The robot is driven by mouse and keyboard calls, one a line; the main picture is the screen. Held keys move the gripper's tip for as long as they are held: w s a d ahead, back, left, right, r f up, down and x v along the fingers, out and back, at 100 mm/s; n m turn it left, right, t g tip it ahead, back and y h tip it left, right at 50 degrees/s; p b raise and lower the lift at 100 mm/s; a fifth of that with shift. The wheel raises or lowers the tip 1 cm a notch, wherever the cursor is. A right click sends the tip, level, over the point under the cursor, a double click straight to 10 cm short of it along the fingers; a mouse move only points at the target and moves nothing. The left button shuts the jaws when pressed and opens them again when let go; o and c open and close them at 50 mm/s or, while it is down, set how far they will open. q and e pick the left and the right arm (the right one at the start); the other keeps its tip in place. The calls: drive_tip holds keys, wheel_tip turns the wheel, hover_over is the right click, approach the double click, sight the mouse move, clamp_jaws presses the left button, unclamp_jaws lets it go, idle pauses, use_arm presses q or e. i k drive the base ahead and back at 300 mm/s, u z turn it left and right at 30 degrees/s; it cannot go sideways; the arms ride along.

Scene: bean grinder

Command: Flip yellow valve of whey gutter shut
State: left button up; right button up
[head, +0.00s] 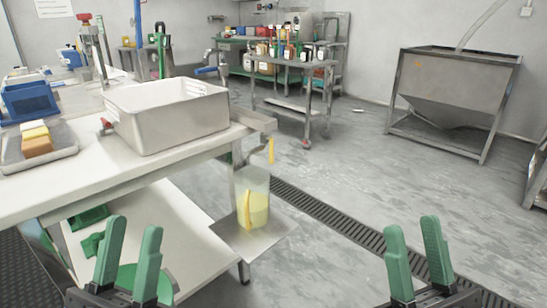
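The whey gutter (254,120) is a metal channel sticking out from the right end of the white table, beside a large white vat (170,112). A yellow part, apparently the valve's lever (271,150), hangs down near the gutter's outer end. Below it, a clear container (253,200) holding yellow liquid stands on a small metal shelf. My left gripper (130,225) is open and empty at the lower left, in front of the table. My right gripper (412,225) is open and empty at the lower right, over the floor, well apart from the valve.
A tray (62,144) with cheese-like blocks and a blue crate (28,100) are on the table's left. A lower shelf (165,235) holds green items. A floor drain (325,222) runs past the table. A cart with bottles (292,72) and a metal hopper (455,85) stand behind.

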sight(271, 155)
drive_tip(key=k, duration=0.55)
drive_tip(key=z, duration=0.9)
drive_tip(key=i, duration=0.95)
drive_tip(key=u, duration=0.15)
